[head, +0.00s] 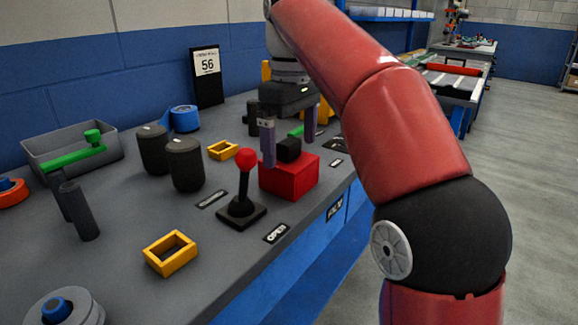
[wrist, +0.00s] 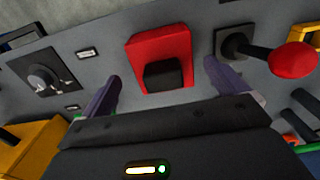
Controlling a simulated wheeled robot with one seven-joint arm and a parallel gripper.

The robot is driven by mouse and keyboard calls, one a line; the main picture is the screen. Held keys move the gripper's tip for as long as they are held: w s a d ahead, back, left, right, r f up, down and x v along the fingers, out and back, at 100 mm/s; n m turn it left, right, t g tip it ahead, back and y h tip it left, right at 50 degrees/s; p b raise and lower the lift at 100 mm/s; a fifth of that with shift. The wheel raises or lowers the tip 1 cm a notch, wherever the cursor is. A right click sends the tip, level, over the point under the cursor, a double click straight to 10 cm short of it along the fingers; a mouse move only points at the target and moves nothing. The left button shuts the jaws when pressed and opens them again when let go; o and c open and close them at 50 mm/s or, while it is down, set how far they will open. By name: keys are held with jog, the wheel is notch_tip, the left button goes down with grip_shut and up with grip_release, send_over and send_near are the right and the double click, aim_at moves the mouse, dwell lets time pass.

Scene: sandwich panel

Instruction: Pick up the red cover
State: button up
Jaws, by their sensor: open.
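The red cover (head: 291,182) is a red block on the grey bench, with a black knob (head: 288,149) on top. In the wrist view the red cover (wrist: 150,50) and its black knob (wrist: 162,74) lie between my gripper's fingers. My gripper (head: 289,135) is open above the cover, with its purple-grey fingers (wrist: 166,90) on either side of the knob. There is a gap from each finger to the knob in the wrist view. Whether a finger touches the cover's top cannot be told.
A joystick with a red ball (head: 246,158) stands just left of the cover. Yellow frames (head: 171,253), two dark cylinders (head: 185,164) and a grey bin (head: 72,150) are further left. A black dial (wrist: 45,78) lies on the cover's other side.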

aim_at(289, 168)
jog(key=shift+s+a+f+b, duration=0.1)
jog(key=shift+f+b, duration=0.45)
jog(key=shift+f, duration=0.85)
jog(key=shift+a+f+b, duration=0.1)
jog(key=shift+f+b, duration=0.4)
jog(key=shift+f, duration=0.85)
jog(key=c, duration=1.1)
